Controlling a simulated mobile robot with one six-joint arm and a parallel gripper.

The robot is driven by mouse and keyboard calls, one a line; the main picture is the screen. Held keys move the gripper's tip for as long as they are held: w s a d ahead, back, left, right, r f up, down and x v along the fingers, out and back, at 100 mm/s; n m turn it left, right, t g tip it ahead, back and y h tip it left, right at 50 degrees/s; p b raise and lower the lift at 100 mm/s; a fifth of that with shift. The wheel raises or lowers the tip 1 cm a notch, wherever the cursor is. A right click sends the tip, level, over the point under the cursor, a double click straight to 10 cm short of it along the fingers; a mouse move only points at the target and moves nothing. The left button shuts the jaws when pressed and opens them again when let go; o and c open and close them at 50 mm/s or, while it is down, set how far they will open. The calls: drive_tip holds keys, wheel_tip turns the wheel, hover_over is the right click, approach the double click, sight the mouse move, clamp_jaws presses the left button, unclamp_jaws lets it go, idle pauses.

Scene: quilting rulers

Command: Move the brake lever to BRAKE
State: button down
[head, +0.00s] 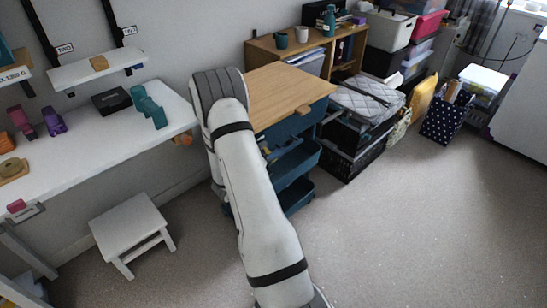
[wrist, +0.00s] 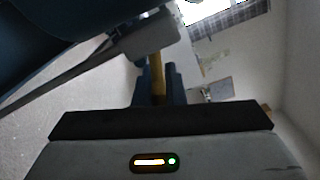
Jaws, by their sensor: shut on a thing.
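My gripper (wrist: 157,84) shows in the wrist view, its two dark fingers closed on a narrow yellow-brown bar, which I take to be the brake lever (wrist: 157,70). The bar runs up from between the fingers to a grey block (wrist: 150,36) under a dark blue body. In the head view the teal trolley (head: 293,160) with a wooden top (head: 280,92) stands behind my arm. My gripper and the lever are hidden there. I cannot read any BRAKE mark or tell the lever's position.
A white stool (head: 130,225) stands left of my arm, below a white worktop (head: 90,140). A black crate (head: 352,160) and folded grey quilting are right of the trolley. The carpet at the right front is clear.

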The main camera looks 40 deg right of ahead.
drive_tip(key=shift+d+f+m, duration=0.1)
drive_tip(key=shift+f+m, duration=0.05)
drive_tip(key=shift+m, duration=0.35)
drive_tip(key=c, duration=1.5)
unclamp_jaws()
drive_tip(key=a, duration=0.7)
drive_tip(key=shift+s+a, duration=0.25)
drive_tip(key=shift+a, duration=0.15)
